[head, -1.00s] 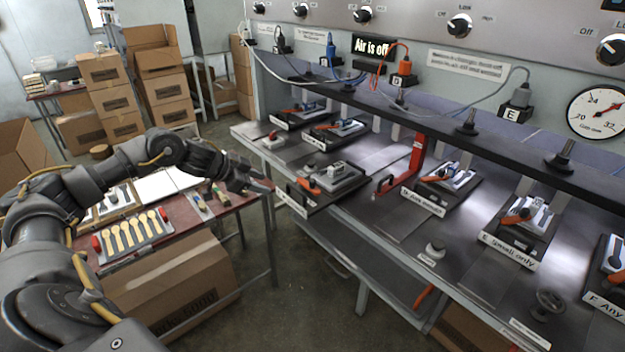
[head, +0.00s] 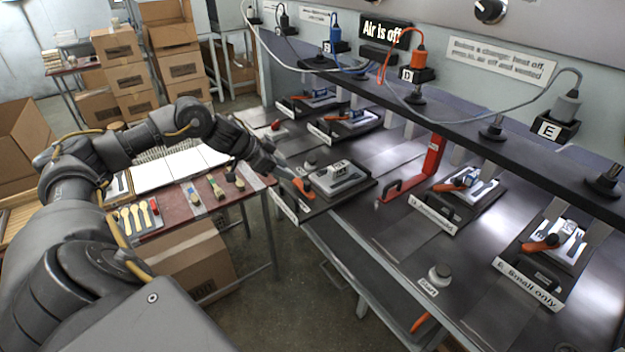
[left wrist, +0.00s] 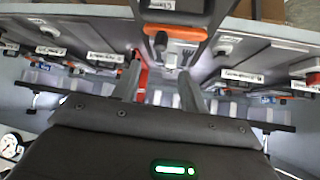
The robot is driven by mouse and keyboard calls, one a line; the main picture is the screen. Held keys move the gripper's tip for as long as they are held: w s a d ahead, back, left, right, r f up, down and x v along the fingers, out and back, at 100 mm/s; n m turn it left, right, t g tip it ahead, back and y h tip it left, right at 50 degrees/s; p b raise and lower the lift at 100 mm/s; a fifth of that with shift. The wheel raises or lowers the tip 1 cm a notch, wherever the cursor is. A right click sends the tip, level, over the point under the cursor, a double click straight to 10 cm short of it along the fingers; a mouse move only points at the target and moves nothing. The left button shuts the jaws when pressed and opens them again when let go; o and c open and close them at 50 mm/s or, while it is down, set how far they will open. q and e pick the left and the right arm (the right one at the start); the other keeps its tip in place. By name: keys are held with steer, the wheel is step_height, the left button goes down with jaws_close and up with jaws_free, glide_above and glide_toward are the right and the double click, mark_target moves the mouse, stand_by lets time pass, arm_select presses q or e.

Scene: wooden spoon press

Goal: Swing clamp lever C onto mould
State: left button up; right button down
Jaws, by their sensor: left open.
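The orange clamp lever (head: 304,188) at the third station lies at the near left end of its grey mould (head: 342,178), beside the mould and not across it. The station's front label is too oblique to read. My left gripper (head: 284,175) is open and empty, its fingertips close to the lever's left side; contact cannot be told. In the left wrist view the orange lever (left wrist: 172,32) shows beyond the spread fingers of the left gripper (left wrist: 162,78). My right gripper is not in view.
A red upright bracket (head: 428,165) stands right of the mould. A low dark red table (head: 190,200) with wooden spoons is at left. An open floor gap separates table and bench.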

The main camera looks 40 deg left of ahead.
mark_target(307, 182)
arm_select(q)
steer(key=p+x, duration=0.1)
steer(key=x, duration=0.2)
steer(key=shift+d, duration=0.15)
steer(key=p+x, duration=0.1)
steer(key=x, duration=0.4)
steer(key=shift+w+f, duration=0.25)
steer(key=shift+f, duration=0.05)
steer(key=shift+x, duration=0.75)
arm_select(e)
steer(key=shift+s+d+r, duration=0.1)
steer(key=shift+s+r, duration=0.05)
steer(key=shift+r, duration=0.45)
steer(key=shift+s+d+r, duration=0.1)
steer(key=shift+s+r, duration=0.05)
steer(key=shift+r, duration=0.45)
arm_select(q)
steer(key=shift+c, duration=0.3)
jaws_close()
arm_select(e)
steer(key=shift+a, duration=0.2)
